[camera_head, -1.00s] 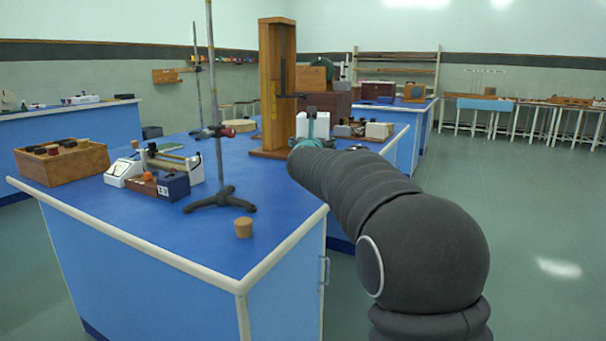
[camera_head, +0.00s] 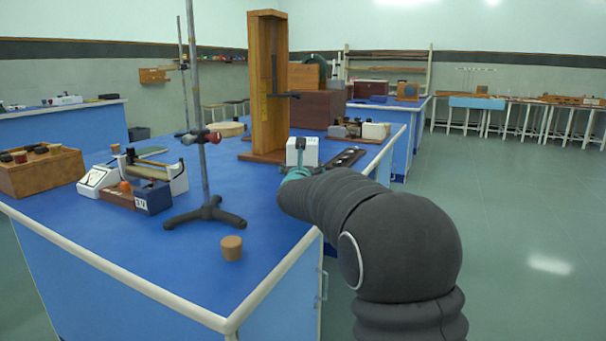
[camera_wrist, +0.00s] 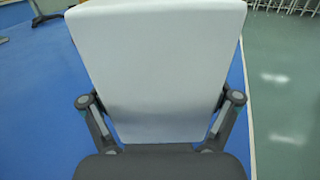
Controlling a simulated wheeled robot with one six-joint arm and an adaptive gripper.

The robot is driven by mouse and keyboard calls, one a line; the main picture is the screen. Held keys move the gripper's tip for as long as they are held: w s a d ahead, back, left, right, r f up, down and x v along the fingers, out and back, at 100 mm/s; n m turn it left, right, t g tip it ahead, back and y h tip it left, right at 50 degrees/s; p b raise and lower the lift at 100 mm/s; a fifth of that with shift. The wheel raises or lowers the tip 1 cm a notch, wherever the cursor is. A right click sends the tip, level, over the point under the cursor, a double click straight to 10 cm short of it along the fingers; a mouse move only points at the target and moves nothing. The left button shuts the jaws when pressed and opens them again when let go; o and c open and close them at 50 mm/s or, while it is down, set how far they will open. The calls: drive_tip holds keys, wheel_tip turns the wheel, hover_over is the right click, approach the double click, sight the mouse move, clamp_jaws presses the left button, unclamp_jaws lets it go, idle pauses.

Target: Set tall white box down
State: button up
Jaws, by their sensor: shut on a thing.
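The tall white box (camera_head: 303,152) is in my gripper (camera_head: 299,160) over the right part of the blue bench (camera_head: 200,244), in front of the tall wooden frame. In the wrist view the white box (camera_wrist: 158,65) fills the middle of the picture, with a finger of my gripper (camera_wrist: 160,118) on each side of it. My gripper is shut on the box. In the head view my arm hides part of it. I cannot tell whether its bottom touches the bench top.
A tall wooden frame (camera_head: 263,85) stands behind the box. A retort stand (camera_head: 205,211), a cork (camera_head: 231,248) and a wooden box of stoppers (camera_head: 40,172) are on the bench to the left. A dark slotted bar (camera_head: 346,158) lies to the right, near the bench's edge.

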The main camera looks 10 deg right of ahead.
drive_tip(key=shift+f, duration=0.8)
drive_tip(key=shift+f, duration=0.15)
drive_tip(key=o, duration=1.5)
drive_tip(key=b+v, duration=0.2)
drive_tip(key=v, duration=1)
drive_tip(key=shift+b, duration=0.35)
